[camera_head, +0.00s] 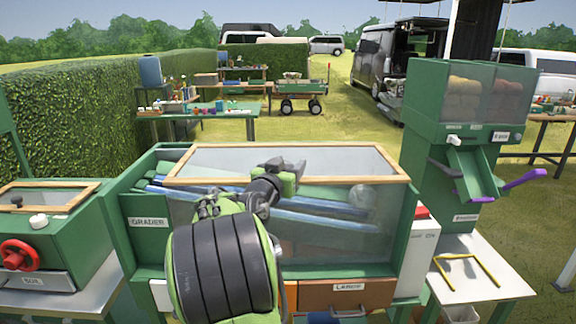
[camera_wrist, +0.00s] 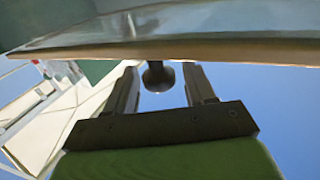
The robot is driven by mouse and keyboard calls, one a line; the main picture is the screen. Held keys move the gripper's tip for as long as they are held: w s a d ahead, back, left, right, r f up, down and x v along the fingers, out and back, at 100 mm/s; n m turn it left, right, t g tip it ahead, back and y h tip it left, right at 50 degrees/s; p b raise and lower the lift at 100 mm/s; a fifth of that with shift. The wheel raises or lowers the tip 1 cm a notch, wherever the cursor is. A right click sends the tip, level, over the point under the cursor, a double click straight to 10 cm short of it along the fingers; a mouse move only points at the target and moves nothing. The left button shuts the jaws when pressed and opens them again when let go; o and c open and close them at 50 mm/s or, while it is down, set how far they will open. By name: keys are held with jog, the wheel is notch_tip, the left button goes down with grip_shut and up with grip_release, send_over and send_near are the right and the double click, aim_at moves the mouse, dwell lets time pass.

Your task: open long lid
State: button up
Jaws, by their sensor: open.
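The long lid (camera_head: 350,160) is a clear panel in a pale wooden frame on top of the green grader box (camera_head: 128,245). It looks down or nearly down; I cannot tell whether there is a small gap. My gripper (camera_head: 286,168) is at the lid's front edge, near the middle. In the wrist view, my gripper (camera_wrist: 161,70) is open, its fingers on either side of a dark round knob (camera_wrist: 157,77) at the lid's wooden edge (camera_wrist: 225,52). The fingers look apart from the knob. My arm hides part of the box front.
A green box with a red handwheel (camera_head: 18,255) and a smaller wood-framed lid (camera_head: 45,195) stands at left. At right stands a tall green dispenser (camera_head: 470,110) with a purple-handled part (camera_head: 525,178). Blue rails (camera_head: 310,206) and a pale round thing (camera_head: 362,196) show inside the grader.

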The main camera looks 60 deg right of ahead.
grip_shut()
dwell(0.3)
jog(key=shift+r, duration=0.15)
